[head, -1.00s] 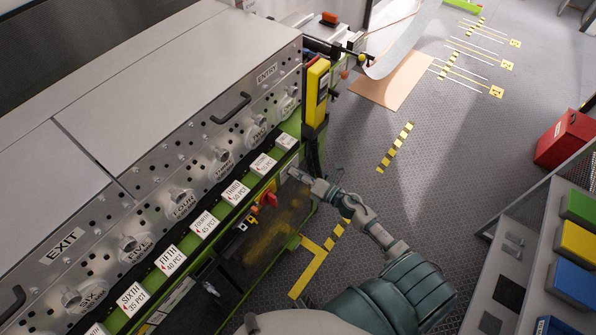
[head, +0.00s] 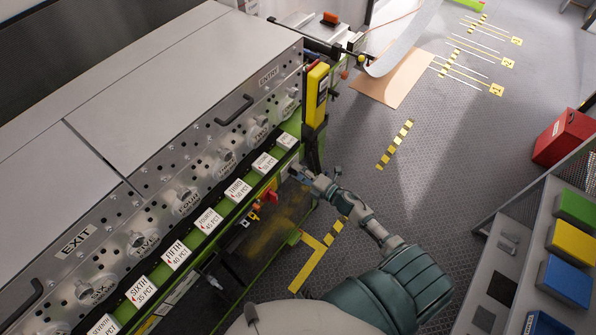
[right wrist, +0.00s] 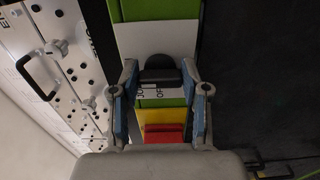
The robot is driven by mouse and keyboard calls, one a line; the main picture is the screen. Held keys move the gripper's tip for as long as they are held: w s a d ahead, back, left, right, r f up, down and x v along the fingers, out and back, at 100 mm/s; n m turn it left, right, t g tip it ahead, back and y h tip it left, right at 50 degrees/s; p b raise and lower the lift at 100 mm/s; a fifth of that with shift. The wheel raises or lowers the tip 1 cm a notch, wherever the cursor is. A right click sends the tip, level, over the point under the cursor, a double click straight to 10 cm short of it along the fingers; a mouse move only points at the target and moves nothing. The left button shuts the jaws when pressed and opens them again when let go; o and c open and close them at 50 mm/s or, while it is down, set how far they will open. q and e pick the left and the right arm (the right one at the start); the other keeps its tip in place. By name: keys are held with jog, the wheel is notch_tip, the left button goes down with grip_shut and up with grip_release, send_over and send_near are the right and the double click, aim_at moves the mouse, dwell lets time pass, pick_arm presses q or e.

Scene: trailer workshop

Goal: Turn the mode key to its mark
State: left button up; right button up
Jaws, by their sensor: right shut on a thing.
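The mode key appears as a dark, rounded knob (right wrist: 160,72) in the right wrist view. It sits on a white plate (right wrist: 158,42) on the green side of the machine. Black lettering shows just below the knob, partly covered, so I cannot read all of it or make out the mark. My right gripper (right wrist: 159,73) has a finger on each side of the knob and is shut on it. In the head view my right gripper (head: 296,172) reaches the machine's side below the label row, and it hides the key there. My left gripper is not in view.
A red switch handle (head: 270,196) on a yellow plate sits just left of my right gripper. A yellow box on a post (head: 316,95) stands behind it. The long grey machine (head: 180,75) fills the left. Floor to the right is clear up to a shelf with coloured bins (head: 572,243).

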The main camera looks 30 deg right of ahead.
jog(key=shift+s+f, duration=0.2)
jog(key=shift+f, duration=0.25)
jog(key=o, duration=1.1)
jog(key=shift+w, duration=0.1)
jog(key=shift+o, duration=0.2)
jog(key=shift+w, duration=0.1)
jog(key=v, duration=1.2)
jog(key=shift+s+d+r, duration=0.2)
jog(key=shift+s+r, duration=0.05)
jog(key=shift+s, duration=0.05)
jog(key=shift+f, duration=0.1)
